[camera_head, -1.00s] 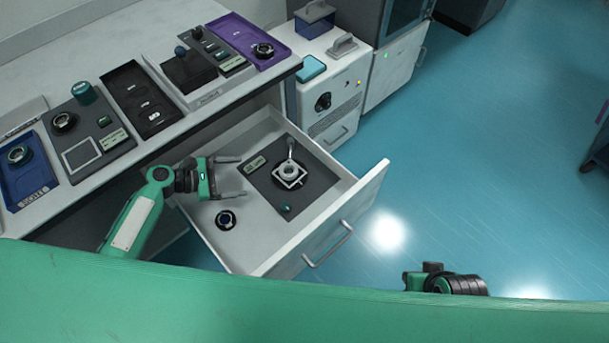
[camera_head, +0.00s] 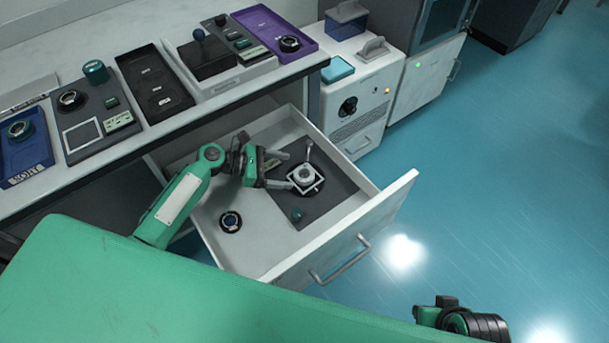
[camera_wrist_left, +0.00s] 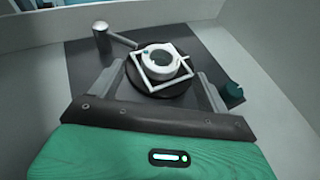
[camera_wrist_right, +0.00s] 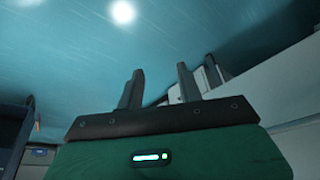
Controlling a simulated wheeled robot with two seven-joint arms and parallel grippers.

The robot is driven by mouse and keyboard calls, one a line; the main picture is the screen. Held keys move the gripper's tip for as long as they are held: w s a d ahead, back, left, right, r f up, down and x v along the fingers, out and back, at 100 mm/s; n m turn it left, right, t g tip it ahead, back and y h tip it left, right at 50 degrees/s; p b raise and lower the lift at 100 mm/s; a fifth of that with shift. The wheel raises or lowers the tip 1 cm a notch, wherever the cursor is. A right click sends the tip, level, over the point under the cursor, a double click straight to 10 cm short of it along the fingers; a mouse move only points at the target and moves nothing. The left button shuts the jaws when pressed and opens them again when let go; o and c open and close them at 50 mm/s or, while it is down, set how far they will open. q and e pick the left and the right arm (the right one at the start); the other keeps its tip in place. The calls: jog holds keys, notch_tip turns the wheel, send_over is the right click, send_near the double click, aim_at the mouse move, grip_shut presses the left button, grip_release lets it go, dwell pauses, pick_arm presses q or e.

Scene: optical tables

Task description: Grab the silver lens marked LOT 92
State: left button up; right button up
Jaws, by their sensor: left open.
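A silver-white ring in a square frame (camera_head: 306,175) sits on a dark round base in the open drawer; it also shows in the left wrist view (camera_wrist_left: 159,62). A short post with an angled arm stands beside it. I cannot read LOT 92 on it. My left gripper (camera_head: 287,171) is open and empty, its fingers pointing at the ring's near side. In the left wrist view the fingers lie either side of the framed ring, with no clear contact. My right gripper (camera_wrist_right: 158,85) is open and empty above the floor; its fingers are hidden in the head view.
The drawer (camera_head: 345,240) has raised walls. A dark mat (camera_head: 330,205) inside holds the ring, a small teal knob (camera_head: 296,215) and a label plate partly behind my gripper. A black-rimmed round lens (camera_head: 230,221) lies on the bare drawer floor. Several trays of parts line the bench above.

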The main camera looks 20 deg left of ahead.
aim_at(304, 173)
pick_arm(q)
jog(key=b+x, duration=0.1)
jog(key=x, duration=0.4)
jog(key=shift+d, duration=0.15)
jog(key=c, duration=1.2)
jog(key=shift+o, duration=0.2)
